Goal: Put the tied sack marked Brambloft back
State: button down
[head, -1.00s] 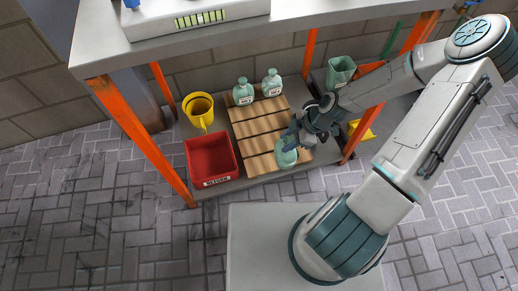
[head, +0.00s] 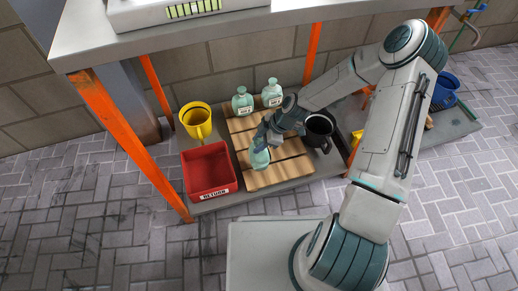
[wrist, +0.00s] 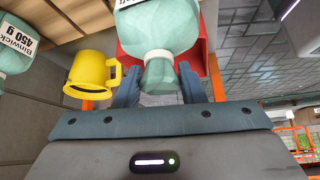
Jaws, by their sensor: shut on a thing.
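My gripper (head: 264,140) is shut on the neck of a pale green tied sack (head: 260,159), over the front part of the slatted wooden board (head: 282,165). In the wrist view the same sack (wrist: 158,28) is between my fingers; only the edge of its white label shows, so its name cannot be read. Two similar sacks stand upright at the back of the board, a left one (head: 242,101) and a right one (head: 271,93). In the wrist view, a sack (wrist: 12,62) marked Binwick 450 g is at the left edge.
A red box (head: 208,172) marked RETURN sits left of the board, with a yellow mug (head: 196,120) behind it. A black pot (head: 319,130) stands to the right. Orange legs (head: 128,137) and the grey upper shelf (head: 215,25) frame the space.

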jog(key=shift+f+b, duration=0.8)
jog(key=shift+f, duration=1.05)
jog(key=c, duration=0.9)
grip_release()
jog(key=shift+d+r, duration=0.15)
jog(key=shift+r, duration=0.2)
jog(key=p+v, duration=0.5)
jog(key=v, duration=0.6)
jog(key=shift+d+r+p, duration=0.15)
jog(key=shift+r+p, duration=0.1)
jog(key=shift+p, duration=0.05)
